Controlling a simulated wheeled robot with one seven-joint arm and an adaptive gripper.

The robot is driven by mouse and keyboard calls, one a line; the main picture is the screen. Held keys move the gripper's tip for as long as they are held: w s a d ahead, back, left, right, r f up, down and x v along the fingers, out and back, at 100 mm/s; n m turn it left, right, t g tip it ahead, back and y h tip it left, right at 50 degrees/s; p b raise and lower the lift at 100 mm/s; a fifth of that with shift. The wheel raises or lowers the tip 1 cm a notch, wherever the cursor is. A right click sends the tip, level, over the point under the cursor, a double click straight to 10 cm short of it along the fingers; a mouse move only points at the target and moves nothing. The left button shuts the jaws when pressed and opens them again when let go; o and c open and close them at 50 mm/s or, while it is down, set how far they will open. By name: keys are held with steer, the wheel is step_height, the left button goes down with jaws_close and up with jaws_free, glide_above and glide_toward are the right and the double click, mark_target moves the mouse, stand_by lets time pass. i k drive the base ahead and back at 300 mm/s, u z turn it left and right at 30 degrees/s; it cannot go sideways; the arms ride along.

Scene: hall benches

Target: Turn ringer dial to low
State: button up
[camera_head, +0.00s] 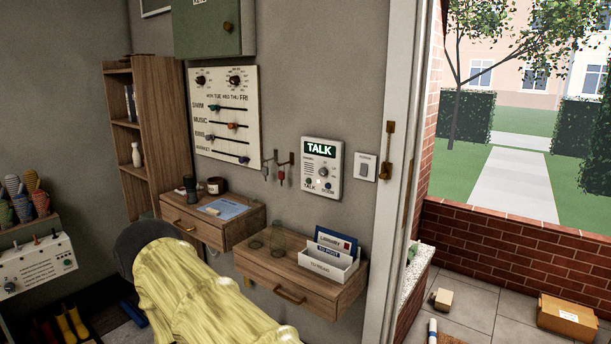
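A white wall unit (321,168) with a lit green "TALK" display hangs on the wall right of centre, left of the door frame. A round grey dial (324,172) sits on its face below the display, and smaller knobs with labels sit along its lower edge. Most of the print is too small to read, so I cannot tell which knob is the ringer dial or where it points. My gripper does not show in this view.
Two wooden wall drawers (290,278) jut out below the unit; one bears a white letter holder (326,266). Keys (281,174) hang left of the unit. A switch plate (365,167) is at right.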

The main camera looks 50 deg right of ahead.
mark_target(323, 171)
steer(key=k, duration=0.65)
steer(key=z, duration=0.7)
steer(key=i, duration=0.45)
